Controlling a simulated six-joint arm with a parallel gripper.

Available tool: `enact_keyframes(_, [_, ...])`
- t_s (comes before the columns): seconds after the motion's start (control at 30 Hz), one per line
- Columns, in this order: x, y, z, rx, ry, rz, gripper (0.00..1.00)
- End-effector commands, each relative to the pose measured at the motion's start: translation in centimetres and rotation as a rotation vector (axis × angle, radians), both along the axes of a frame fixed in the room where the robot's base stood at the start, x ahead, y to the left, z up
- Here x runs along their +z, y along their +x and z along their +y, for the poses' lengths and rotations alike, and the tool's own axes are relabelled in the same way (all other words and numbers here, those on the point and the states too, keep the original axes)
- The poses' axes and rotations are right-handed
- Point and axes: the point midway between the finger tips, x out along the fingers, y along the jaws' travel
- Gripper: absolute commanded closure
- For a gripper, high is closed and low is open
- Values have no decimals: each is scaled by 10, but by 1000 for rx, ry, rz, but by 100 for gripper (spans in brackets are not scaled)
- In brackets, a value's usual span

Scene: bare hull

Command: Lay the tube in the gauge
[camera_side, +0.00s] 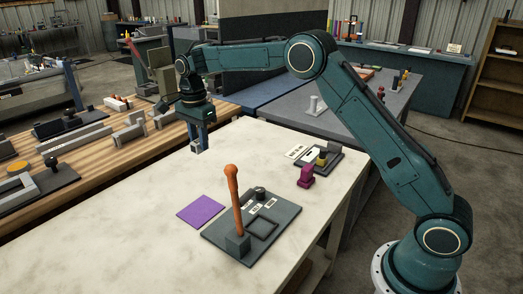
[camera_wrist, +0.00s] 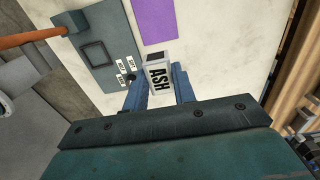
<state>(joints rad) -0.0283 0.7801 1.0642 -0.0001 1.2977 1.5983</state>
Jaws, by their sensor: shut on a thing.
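My gripper (camera_side: 197,140) hangs above the far left part of the pale worktop. In the wrist view my gripper (camera_wrist: 160,88) is shut on a small pale grey boxy piece labelled ASH (camera_wrist: 158,74), seemingly the tube. Its end looks dark; I cannot tell whether it is hollow. In the side view the tube (camera_side: 196,149) is small below the fingers, clear of the worktop. A dark board with a square recess, perhaps the gauge (camera_side: 219,233), lies nearer the camera, and in the wrist view the board (camera_wrist: 85,22) lies upper left of the tube. An orange upright handle stands on it.
A flat purple square (camera_side: 200,209) lies beside the board. A magenta piece (camera_side: 305,177) and a second dark board (camera_side: 329,160) with a yellow and black knob stand further right. A wooden bench (camera_side: 100,160) with fixtures runs along the left. The worktop between is clear.

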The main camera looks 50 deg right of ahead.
Motion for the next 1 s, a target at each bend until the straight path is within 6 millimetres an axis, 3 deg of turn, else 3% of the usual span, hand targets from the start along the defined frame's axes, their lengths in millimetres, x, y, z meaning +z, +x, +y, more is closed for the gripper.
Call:
enact_keyframes(0.27, [2, -2, -92, -8, 0, -1, 96])
enact_keyframes(0.47, [3, -15, -168, -9, 0, -1, 96])
enact_keyframes(0.77, [6, -54, -277, -9, 0, -1, 96])
enact_keyframes(1.0, [7, -99, -358, -9, 0, 0, 96])
